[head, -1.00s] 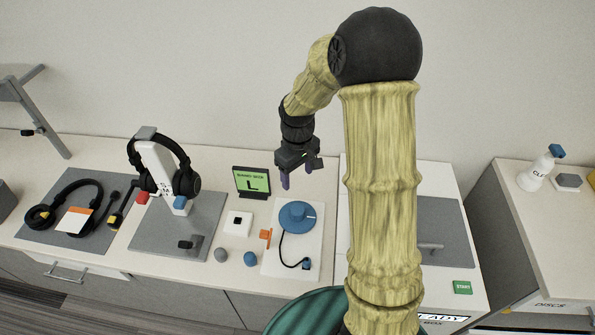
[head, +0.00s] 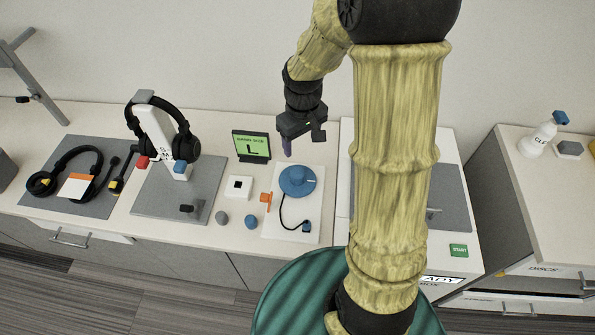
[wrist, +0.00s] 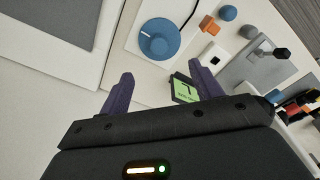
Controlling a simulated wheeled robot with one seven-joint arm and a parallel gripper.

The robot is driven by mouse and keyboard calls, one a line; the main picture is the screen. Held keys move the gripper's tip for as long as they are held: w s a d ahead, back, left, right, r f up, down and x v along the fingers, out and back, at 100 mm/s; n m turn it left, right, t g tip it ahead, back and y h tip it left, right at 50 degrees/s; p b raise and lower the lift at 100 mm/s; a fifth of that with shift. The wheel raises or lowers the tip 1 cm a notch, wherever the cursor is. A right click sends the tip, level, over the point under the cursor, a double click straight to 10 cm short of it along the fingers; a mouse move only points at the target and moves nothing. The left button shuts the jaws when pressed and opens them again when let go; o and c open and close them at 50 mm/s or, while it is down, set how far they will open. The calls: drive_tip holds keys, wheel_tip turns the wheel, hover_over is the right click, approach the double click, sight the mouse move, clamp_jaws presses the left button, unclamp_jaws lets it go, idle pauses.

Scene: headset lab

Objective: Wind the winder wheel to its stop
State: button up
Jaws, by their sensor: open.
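The blue winder wheel (head: 297,181) sits on a white board (head: 278,222) on the counter, with a raised knob on top. A dark cable runs from it to a small dark blue plug (head: 306,227) near the board's front. My gripper (head: 287,148) is above and behind the wheel, apart from it. In the wrist view my gripper (wrist: 158,95) shows two purple fingers spread wide with nothing between them. The wheel (wrist: 159,39) lies beyond the fingertips there.
A green-screened sign (head: 251,146) stands left of the wheel. An orange clip (head: 265,197), a blue knob (head: 251,222) and a grey knob (head: 222,218) are beside the board. A headset stand (head: 157,140) is further left. A white box with a START button (head: 458,250) is at right.

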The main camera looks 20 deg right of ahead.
drive_tip(key=s+r+m+t, duration=0.1)
drive_tip(key=s+r+m, duration=0.2)
drive_tip(key=s, duration=0.8)
drive_tip(key=shift+s+m+t, duration=0.15)
drive_tip(key=shift+m+t, duration=0.25)
drive_tip(key=shift+m, duration=0.1)
drive_tip(key=shift+d, duration=0.1)
drive_tip(key=shift+c, duration=0.2)
